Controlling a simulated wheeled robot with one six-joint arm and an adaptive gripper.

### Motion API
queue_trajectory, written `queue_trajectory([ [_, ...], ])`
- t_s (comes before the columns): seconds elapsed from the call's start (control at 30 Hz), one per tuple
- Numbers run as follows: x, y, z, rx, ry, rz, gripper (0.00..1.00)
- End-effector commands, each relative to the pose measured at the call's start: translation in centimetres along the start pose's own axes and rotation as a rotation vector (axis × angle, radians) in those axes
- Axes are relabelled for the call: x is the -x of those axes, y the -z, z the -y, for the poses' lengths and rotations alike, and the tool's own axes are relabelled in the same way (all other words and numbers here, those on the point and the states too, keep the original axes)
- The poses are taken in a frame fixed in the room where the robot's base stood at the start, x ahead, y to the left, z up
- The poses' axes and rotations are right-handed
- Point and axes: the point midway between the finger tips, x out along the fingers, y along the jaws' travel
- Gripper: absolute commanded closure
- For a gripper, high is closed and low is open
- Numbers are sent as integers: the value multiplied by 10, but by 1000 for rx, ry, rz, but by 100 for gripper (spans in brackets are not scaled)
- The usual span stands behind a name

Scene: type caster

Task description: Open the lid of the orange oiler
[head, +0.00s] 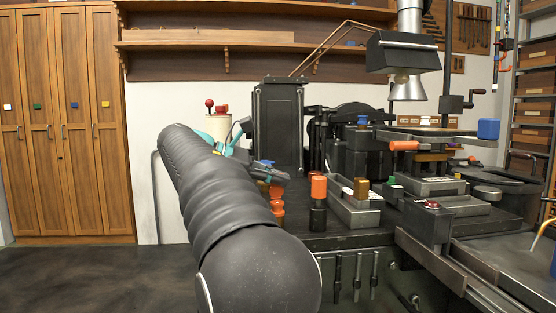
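A black cylinder with an orange top (318,188) stands upright at the front of the black machine table. Left of it, a stacked orange piece (277,207) stands close to my gripper; I cannot tell for certain which of the two is the oiler. No lid is visibly raised on either. My gripper (272,174) is small and dark in this view, at the upper part of the stacked orange piece. My arm hides much of it, so its opening and any contact are unclear.
Right of the orange-topped cylinder are a grey tray (352,212) and a brass cylinder (361,187). A dark box with a red button (431,205) stands farther right. A tall black machine column (278,125) rises behind. Open floor (90,275) lies at left.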

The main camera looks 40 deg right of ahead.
Motion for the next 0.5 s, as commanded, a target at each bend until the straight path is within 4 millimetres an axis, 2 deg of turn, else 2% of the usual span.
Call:
queue_trajectory([
  [0.5,-2,5,-22,353,146,1,100],
])
